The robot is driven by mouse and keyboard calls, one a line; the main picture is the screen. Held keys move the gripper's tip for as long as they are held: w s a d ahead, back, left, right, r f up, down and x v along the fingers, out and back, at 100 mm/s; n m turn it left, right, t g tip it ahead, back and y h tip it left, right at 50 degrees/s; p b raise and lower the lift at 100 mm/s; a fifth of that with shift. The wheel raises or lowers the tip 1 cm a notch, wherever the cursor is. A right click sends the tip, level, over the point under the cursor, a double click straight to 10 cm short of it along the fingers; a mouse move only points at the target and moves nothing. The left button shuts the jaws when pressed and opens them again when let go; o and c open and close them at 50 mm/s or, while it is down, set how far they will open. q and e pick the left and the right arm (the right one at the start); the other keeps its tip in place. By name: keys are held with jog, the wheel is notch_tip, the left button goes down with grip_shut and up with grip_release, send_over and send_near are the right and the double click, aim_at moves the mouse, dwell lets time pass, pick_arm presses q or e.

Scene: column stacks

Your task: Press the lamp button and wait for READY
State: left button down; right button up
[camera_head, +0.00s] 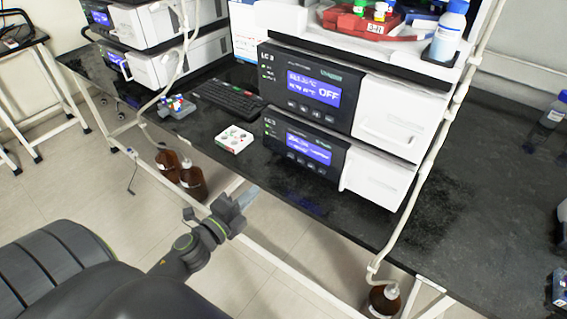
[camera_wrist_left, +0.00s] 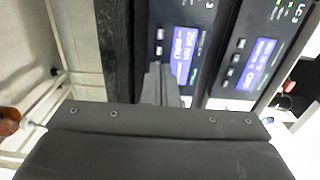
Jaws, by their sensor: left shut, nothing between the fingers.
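I cannot read which button is the lamp's. My left gripper (camera_head: 250,194) is shut and empty, in front of the bench edge, apart from the units. Its fingers (camera_wrist_left: 158,72) overlap the lower panel in the wrist view.
A black keyboard (camera_head: 228,98), a small white box (camera_head: 234,139) and a colourful block piece (camera_head: 177,107) lie left of the units. A red rack (camera_head: 356,20) and a bottle (camera_head: 449,35) stand on top. Brown bottles (camera_head: 190,180) stand below.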

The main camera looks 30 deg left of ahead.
pick_arm(q)
jog(key=shift+r, duration=0.1)
jog(key=p, duration=0.3)
send_near(290, 156)
jog(key=w, duration=0.6)
jog(key=shift+d, duration=0.25)
jog(key=shift+w, duration=0.45)
